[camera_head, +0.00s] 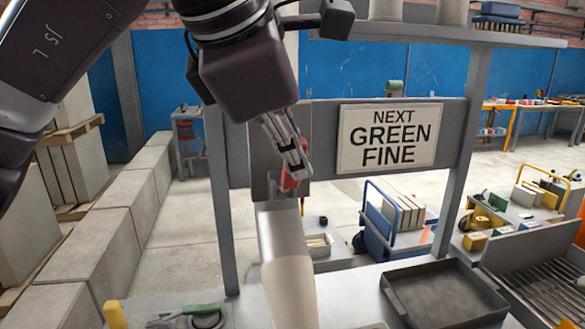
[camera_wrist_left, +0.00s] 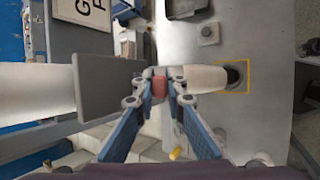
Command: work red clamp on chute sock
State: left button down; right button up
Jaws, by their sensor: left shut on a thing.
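The red clamp (camera_head: 289,181) is at the top of the chute sock, below the grey plate on the frame. My left gripper (camera_head: 298,172) comes from above and is shut on the red clamp; in the left wrist view, the clamp (camera_wrist_left: 159,88) sits between the fingertips (camera_wrist_left: 160,78). The chute sock (camera_head: 290,290) is a pale tube hanging down toward the bench. In the wrist view, the sock (camera_wrist_left: 207,78) runs from the clamp to a dark round opening inside a yellow square. The fingers partly hide the clamp. My right gripper is not in view.
A sign (camera_head: 388,137) reading "NEXT GREEN FINE" hangs on the grey frame. A dark shallow tray (camera_head: 443,293) lies on the bench right of the sock. A green-handled tool (camera_head: 200,309) lies at the left front. Carts stand on the floor behind.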

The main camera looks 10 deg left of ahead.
pick_arm(q)
jog(key=shift+s+d+f+t+b, duration=0.1)
jog(key=shift+s+f+t+b, duration=0.2)
jog(key=shift+f+t+b, duration=0.15)
jog(key=shift+r, duration=0.1)
jog(key=c, duration=2)
grip_release()
jog(key=shift+o, duration=0.2)
jog(key=shift+r, duration=0.1)
jog(key=v, duration=1.2)
jog(key=shift+d, duration=0.15)
